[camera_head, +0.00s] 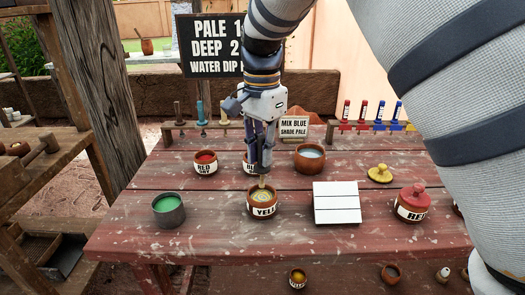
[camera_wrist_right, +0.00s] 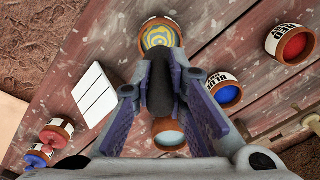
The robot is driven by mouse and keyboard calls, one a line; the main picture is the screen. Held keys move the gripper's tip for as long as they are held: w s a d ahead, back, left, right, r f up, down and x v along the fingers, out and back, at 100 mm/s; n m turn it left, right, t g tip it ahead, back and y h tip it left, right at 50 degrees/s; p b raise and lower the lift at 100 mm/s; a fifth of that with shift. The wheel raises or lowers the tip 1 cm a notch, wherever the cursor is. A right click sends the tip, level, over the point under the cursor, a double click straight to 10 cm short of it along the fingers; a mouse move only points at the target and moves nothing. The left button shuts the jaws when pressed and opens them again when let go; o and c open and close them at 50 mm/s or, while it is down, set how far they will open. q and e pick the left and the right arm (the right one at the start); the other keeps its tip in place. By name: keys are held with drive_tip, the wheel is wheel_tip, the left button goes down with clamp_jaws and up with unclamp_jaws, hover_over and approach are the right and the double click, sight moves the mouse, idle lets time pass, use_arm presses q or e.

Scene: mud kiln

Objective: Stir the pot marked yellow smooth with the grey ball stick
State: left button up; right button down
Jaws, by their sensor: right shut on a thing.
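The pot marked yellow (camera_head: 264,211) stands open at the front middle of the table, its label cut to "YELL" in view. Its yellow paint has pale blue-grey swirls; it also shows at the top of the right wrist view (camera_wrist_right: 158,39). My right gripper (camera_head: 262,168) points down above it, shut on an upright stick. The stick's pale lower part (camera_head: 262,181) reaches down to the pot's mouth. Its dark handle (camera_wrist_right: 160,88) shows between the fingers in the right wrist view. The stick's ball end is not visible. My left gripper is out of view.
Close behind stand a red pot (camera_head: 206,163), a blue pot (camera_wrist_right: 228,92) and a water bowl (camera_head: 310,158). A green-filled tin (camera_head: 168,210) is left; a white tile (camera_head: 336,204), yellow lid (camera_head: 380,174) and lidded red pot (camera_head: 412,204) are right. A sign (camera_head: 294,127) stands behind.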

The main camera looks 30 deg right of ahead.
sight(261, 167)
drive_tip(key=shift+f, duration=0.1)
idle(0.3)
drive_tip(key=shift+f, duration=1.95)
drive_tip(key=shift+w+a, duration=0.1)
